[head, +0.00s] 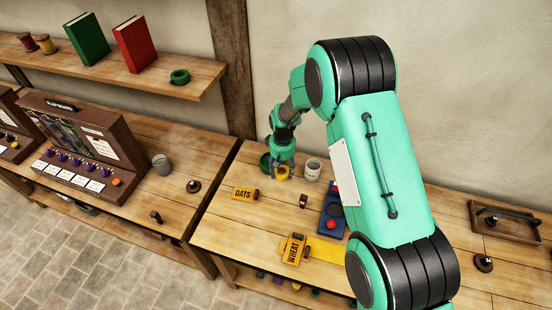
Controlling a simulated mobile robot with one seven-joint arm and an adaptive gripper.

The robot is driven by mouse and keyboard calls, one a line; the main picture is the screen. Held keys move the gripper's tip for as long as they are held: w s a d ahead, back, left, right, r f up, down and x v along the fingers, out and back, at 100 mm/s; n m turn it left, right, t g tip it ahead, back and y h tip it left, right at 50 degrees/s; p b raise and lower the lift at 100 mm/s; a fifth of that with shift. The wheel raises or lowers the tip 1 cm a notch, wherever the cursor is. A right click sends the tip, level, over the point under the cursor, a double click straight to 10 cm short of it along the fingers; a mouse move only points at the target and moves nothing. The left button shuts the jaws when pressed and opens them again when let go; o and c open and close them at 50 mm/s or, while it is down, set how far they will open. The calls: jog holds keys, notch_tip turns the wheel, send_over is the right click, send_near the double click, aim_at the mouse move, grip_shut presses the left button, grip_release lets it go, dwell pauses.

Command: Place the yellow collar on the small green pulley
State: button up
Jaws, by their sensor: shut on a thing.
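My gripper (281,168) points down over the right-hand table, near the wall. It is shut on a small round yellow thing, which looks like the yellow collar (282,174); the fingers partly hide it. I cannot tell whether the collar touches anything below. A dark green round thing (265,161) stands just left of the gripper, partly hidden by it. A small green ring-shaped thing (180,76) lies on the wall shelf at the upper left. I cannot tell which of these two is the small green pulley.
A pale mug (313,169) stands close right of the gripper. An OATS block (245,194), a WHEAT block (293,249) and a blue panel with red parts (331,224) are on the same table. A dark wooden tray (504,225) lies at the right. My arm hides part of the table.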

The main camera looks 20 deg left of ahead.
jog(key=w+a, duration=0.1)
jog(key=w, duration=0.2)
jog(key=w+a+p, duration=0.1)
jog(key=w+a, duration=0.1)
jog(key=w+a+f, duration=0.1)
jog(key=w+a, duration=0.1)
jog(key=w, duration=0.1)
jog(key=shift+w+a, duration=0.2)
jog(key=shift+w, duration=0.15)
jog(key=shift+f, duration=0.1)
jog(key=shift+f+p, duration=0.65)
jog(key=shift+f, duration=0.95)
jog(key=shift+f+b, duration=0.65)
jog(key=o, duration=1.2)
jog(key=shift+o, duration=0.4)
jog(key=shift+r, duration=0.2)
